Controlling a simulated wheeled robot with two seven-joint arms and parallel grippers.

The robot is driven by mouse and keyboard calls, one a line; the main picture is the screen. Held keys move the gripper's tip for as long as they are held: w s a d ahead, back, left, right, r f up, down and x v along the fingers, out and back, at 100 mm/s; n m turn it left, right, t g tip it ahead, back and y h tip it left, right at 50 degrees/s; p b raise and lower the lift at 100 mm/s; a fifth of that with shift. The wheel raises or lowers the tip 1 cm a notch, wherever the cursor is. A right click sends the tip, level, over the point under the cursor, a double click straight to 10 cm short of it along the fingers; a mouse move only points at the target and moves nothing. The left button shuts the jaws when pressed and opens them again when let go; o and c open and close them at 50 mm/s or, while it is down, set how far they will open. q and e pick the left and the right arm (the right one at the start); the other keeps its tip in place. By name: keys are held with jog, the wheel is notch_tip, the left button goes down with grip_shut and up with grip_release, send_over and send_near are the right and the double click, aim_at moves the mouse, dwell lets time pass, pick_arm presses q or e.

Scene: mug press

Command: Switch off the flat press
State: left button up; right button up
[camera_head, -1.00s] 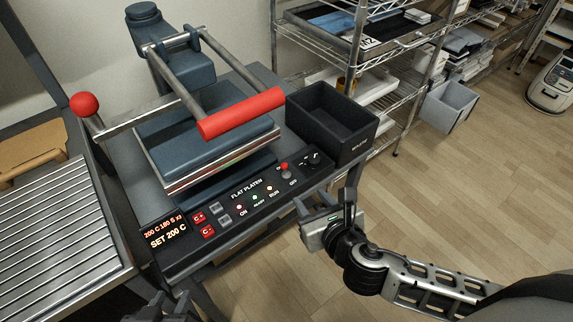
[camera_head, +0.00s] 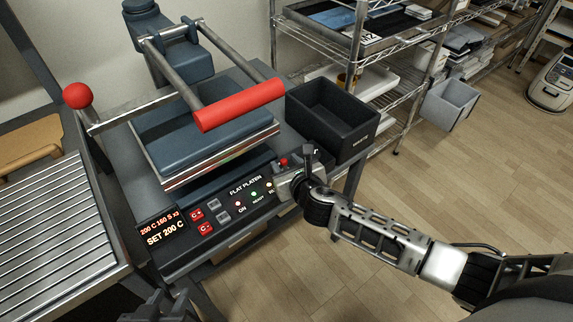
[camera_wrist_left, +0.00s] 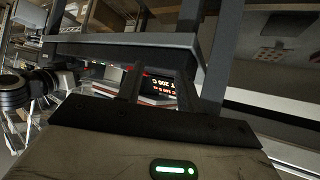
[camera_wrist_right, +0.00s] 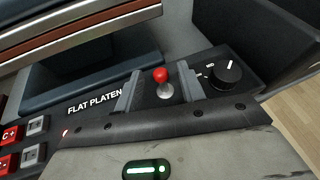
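The flat press (camera_head: 205,130) stands on a bench with a red handle bar (camera_head: 240,105). Its "FLAT PLATEN" panel (camera_head: 222,206) has a lit display (camera_head: 163,231) reading "SET 200 C" and glowing lamps. The red-knobbed toggle switch (camera_head: 283,162) is at the panel's right, partly hidden by my right gripper (camera_head: 285,180). In the right wrist view the switch (camera_wrist_right: 161,76) stands between the open fingers of my right gripper (camera_wrist_right: 160,88), with visible gaps beside it. My left gripper (camera_head: 160,305) is low at the bottom edge, open and empty in its wrist view (camera_wrist_left: 157,80).
A black dial (camera_wrist_right: 226,72) sits just right of the switch. A dark open bin (camera_head: 333,120) stands behind the panel's right end. Red and grey buttons (camera_head: 205,228) lie left of the lamps. A slatted table (camera_head: 60,235) is at left; open floor lies right.

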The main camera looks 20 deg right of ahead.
pick_arm(q)
jog(key=shift+s+f, duration=0.1)
jog(key=shift+s, duration=0.05)
pick_arm(e)
jog(key=shift+w, duration=0.15)
